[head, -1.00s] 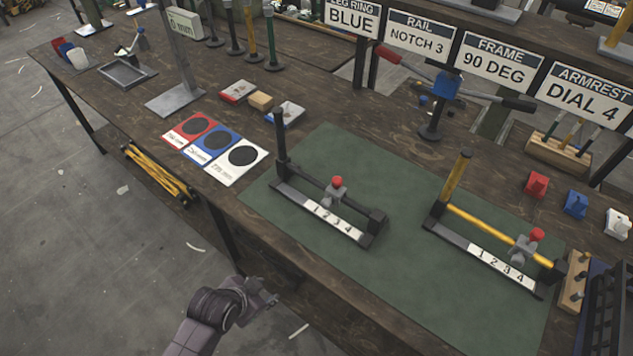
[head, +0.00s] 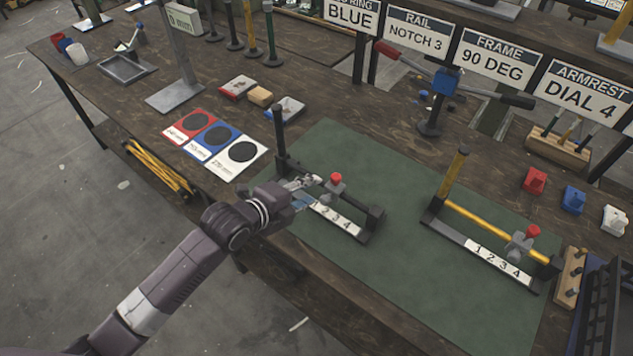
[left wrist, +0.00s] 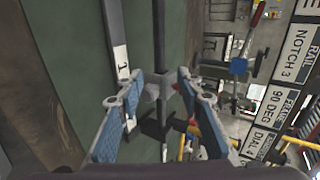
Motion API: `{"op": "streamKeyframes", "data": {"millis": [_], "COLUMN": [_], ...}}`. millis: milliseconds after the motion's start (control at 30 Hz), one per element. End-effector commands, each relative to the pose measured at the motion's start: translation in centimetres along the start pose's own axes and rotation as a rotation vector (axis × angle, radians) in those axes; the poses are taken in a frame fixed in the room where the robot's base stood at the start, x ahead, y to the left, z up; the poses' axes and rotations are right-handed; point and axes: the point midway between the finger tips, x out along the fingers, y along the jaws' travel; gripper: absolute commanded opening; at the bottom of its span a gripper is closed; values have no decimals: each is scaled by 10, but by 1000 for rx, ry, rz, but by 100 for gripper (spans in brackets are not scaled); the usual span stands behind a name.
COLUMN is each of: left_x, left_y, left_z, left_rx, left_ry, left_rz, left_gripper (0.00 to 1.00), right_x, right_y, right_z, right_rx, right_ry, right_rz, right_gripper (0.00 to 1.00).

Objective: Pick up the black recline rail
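The black recline rail (head: 356,205) lies across the left fixture on the green mat, beside a strip numbered 1 to 4. A grey slider (head: 334,188) with a red knob sits on it. In the left wrist view the rail (left wrist: 160,40) runs up the picture, with the slider (left wrist: 153,92) between the fingertips as seen. My left gripper (head: 308,190) is open over the near-left part of the fixture and hides part of the rail and strip. Its blue-padded fingers (left wrist: 160,88) stand apart on either side of the rail; contact cannot be told. My right gripper is not in view.
A second fixture with a yellow rail (head: 490,229) stands to the right on the green mat (head: 400,270). Red, blue and white cards (head: 213,138) lie left of the mat.

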Motion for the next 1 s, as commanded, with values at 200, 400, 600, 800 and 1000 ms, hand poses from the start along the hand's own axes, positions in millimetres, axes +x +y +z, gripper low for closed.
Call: {"op": "streamKeyframes", "data": {"millis": [200, 400, 600, 800, 1000], "left_x": [20, 31, 52, 73, 79], "left_y": [-4, -3, -2, -1, 0], "left_z": [2, 2, 5, 6, 6], "left_rx": [30, 29, 26, 28, 29], "left_ry": [2, 2, 2, 1, 1], "left_rz": [-8, -8, -7, -9, -7], "left_gripper": [34, 34, 34, 34, 34], "right_x": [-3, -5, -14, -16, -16], "right_y": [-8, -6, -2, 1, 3], "right_z": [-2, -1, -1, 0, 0], "right_rx": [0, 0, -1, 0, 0], "right_ry": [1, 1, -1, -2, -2], "right_rz": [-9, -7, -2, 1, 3], "right_gripper": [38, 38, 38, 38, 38]}}
